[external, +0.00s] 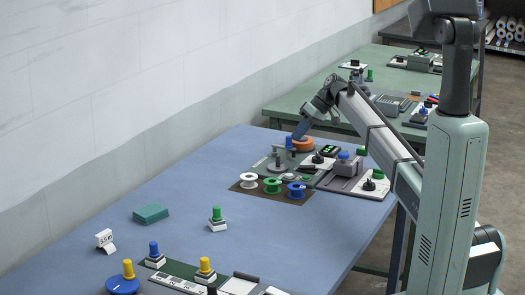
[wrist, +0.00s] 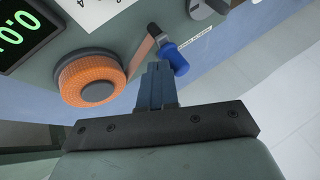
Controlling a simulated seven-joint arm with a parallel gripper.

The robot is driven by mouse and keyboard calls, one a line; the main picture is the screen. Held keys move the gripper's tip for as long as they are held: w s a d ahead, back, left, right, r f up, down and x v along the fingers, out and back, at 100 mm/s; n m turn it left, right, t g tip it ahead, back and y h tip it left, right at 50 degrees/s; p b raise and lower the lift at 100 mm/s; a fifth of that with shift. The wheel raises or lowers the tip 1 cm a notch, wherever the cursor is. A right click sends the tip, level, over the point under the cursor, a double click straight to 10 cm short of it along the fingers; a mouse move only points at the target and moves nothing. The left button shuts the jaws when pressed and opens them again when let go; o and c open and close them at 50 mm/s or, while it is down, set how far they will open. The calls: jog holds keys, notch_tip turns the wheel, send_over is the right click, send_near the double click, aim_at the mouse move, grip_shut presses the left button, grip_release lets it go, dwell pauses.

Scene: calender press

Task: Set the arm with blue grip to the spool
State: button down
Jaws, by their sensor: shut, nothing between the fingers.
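In the external view a blue grip (external: 289,141) stands up beside an orange disc. My gripper (wrist: 155,68) is shut and empty; in the external view it (external: 301,133) is low over the back of the panel. Three spools, white (external: 249,180), green (external: 272,185) and blue (external: 296,190), sit on a dark strip at the panel's front. Which mark the arm points at is unclear.
An orange ribbed knob (wrist: 90,78) is left of my fingers, with a green-digit display (wrist: 25,30) beyond it. A grey knob (wrist: 208,8) is at the top. Blue-topped (external: 344,155) and green-topped (external: 377,174) controls stand nearby. The blue table's middle (external: 180,180) is mostly clear.

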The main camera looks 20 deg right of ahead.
aim_at(290, 145)
jog(key=shift+s, duration=0.1)
jog(key=shift+s+a+m, duration=0.1)
jog(key=shift+s+m, duration=0.05)
jog(key=shift+m, duration=0.15)
jog(key=shift+s+a+m+t, duration=0.1)
jog(key=shift+s+m+t, duration=0.1)
jog(key=shift+m+t, duration=0.1)
jog(key=s+a+m+t+h, duration=0.1)
jog(key=s+m, duration=0.1)
jog(key=shift+a+m+t, duration=0.15)
jog(key=shift+m+t, duration=0.25)
jog(key=a+m, duration=0.1)
jog(key=s+a+m+t+h, duration=0.1)
jog(key=m, duration=0.1)
jog(key=shift+s+t, duration=0.1)
jog(key=shift+t, duration=0.2)
jog(key=shift+a, duration=0.2)
jog(key=shift+s+a, duration=0.15)
jog(key=shift+a, duration=0.05)
